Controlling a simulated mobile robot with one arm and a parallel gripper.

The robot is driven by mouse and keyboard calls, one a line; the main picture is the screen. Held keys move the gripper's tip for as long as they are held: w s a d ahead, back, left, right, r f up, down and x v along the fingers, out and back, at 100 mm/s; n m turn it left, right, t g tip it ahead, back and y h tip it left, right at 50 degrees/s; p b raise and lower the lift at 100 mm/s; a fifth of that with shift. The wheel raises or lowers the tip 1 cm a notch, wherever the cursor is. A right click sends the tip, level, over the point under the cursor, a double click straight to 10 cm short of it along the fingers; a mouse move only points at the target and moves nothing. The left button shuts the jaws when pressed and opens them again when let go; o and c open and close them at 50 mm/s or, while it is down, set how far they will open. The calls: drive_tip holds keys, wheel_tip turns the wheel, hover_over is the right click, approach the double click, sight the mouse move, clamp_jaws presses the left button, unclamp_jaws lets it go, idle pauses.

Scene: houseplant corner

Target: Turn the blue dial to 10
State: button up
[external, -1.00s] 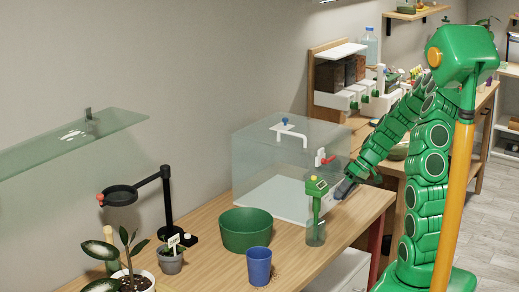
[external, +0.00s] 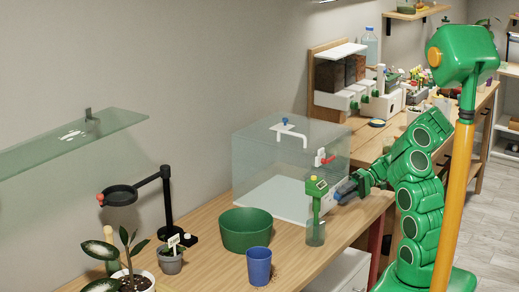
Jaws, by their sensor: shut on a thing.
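My gripper (external: 345,190) is at the lower right front of the clear case (external: 262,155), just right of the green-handled meter (external: 316,200). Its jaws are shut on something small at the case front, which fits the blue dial. The fingers cover it almost wholly, so its pointer and numbers cannot be read. A small blue knob (external: 284,121) sits on top of the case over a white spout, apart from my gripper. A red handle (external: 325,159) is on the case front, above and left of my gripper.
The green-handled meter stands in a clear cup close to my fingers. A green bowl (external: 245,231), a blue cup (external: 259,266) and a black magnifier stand (external: 167,205) are further left on the wooden table. Potted plants stand at the near left.

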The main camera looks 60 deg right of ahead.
drive_tip(key=shift+f+y, duration=0.2)
drive_tip(key=shift+y, duration=0.4)
drive_tip(key=shift+m, duration=0.3)
drive_tip(key=shift+w, duration=0.1)
drive_tip(key=o, duration=1.1)
drive_tip(key=shift+c, duration=0.2)
drive_tip(key=shift+d+r, duration=0.1)
drive_tip(key=shift+v, duration=3.85)
